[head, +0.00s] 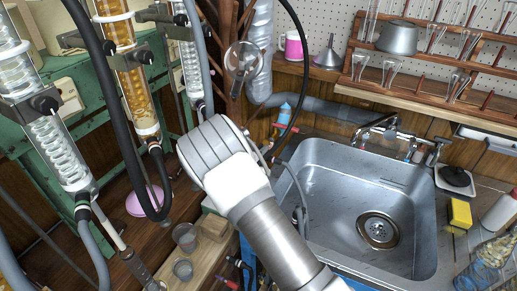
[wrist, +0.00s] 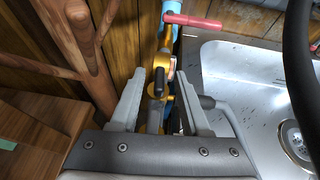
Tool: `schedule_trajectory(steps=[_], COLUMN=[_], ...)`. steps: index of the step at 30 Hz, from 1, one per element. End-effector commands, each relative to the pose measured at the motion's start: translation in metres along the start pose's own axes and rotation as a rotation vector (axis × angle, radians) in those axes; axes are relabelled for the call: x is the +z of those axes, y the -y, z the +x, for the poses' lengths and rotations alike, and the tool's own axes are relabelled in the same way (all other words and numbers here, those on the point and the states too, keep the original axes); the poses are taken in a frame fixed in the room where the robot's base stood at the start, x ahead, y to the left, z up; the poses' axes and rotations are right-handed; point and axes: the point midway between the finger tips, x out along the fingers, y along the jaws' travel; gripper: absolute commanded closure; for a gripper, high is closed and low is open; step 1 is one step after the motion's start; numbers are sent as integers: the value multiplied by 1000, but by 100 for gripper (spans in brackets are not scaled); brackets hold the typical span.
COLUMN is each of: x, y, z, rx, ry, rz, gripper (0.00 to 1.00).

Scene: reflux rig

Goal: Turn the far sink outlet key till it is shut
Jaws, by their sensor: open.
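A red bar-shaped key (wrist: 192,20) sits beside a light blue fitting (wrist: 172,10) at the top of the wrist view, by the sink's left rim. The red key also shows in the head view (head: 285,128), left of the sink's far corner. My gripper (wrist: 159,78) is open, with its fingers on either side of brass pipework (wrist: 171,68) and a dark upright part. The red key lies beyond the fingertips, not between them. I cannot tell whether the fingers touch the brass. In the head view my arm hides the gripper.
The steel sink (head: 335,185) lies right of my arm, with a tap (head: 385,130) behind it. Glass condensers (head: 130,70) and hoses stand at left. Wooden posts (wrist: 85,45) rise left of the gripper. A black hose (wrist: 300,55) passes at right.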

Motion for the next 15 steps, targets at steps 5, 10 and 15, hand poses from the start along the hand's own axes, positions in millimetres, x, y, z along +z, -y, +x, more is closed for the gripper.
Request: schedule_trajectory(steps=[5, 10, 15], x=[-1, 0, 0], y=[0, 0, 0], z=[5, 4, 4], rx=[0, 0, 0], ry=[-1, -1, -1], rz=[0, 0, 0], gripper=[54, 54, 83])
